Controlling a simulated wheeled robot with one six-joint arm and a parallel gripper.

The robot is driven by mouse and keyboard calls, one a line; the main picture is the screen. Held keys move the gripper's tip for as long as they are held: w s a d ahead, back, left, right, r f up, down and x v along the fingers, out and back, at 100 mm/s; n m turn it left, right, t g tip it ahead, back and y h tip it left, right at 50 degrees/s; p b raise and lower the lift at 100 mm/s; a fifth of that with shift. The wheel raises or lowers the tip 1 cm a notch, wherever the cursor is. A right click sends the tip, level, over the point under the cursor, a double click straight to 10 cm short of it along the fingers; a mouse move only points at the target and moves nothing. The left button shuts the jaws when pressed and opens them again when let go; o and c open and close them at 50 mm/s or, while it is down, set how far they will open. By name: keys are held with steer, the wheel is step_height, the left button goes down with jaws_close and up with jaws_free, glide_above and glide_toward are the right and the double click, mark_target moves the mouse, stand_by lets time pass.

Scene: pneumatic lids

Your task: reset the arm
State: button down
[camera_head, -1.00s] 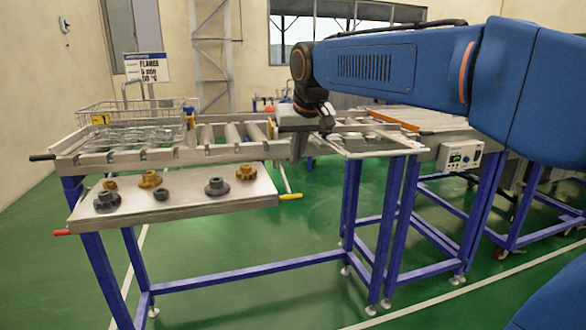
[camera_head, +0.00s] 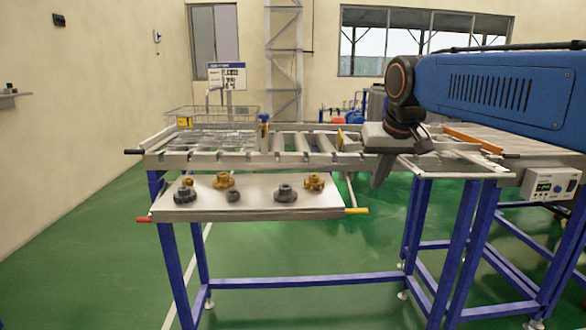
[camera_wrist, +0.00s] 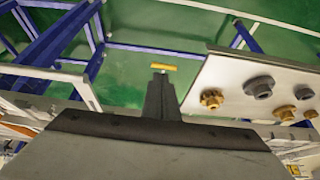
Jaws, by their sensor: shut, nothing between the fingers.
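My arm reaches in from the right in the head view. My gripper (camera_head: 381,178) points down at the right end of the roller table, above and to the right of the lower shelf's yellow handle (camera_head: 357,210). In the wrist view the gripper (camera_wrist: 160,82) is shut with nothing in it. The yellow handle shows just beyond the fingertips, apart from them (camera_wrist: 163,67).
The lower shelf (camera_head: 260,207) holds several dark and brass-coloured flanged parts and has a red handle (camera_head: 143,219) at left. A wire basket (camera_head: 190,138) sits on the roller table (camera_head: 290,158). A control box (camera_head: 551,186) hangs at right. Green floor in front is open.

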steer(key=s+d+f, duration=0.2)
steer(key=s+f, duration=0.9)
steer(key=s, duration=0.1)
steer(key=s+d+f, duration=0.3)
steer(key=s+f, duration=0.8)
steer(key=s, duration=0.2)
steer(key=shift+d+f+g, duration=0.15)
steer(key=shift+d+g, duration=0.05)
steer(key=shift+g, duration=0.1)
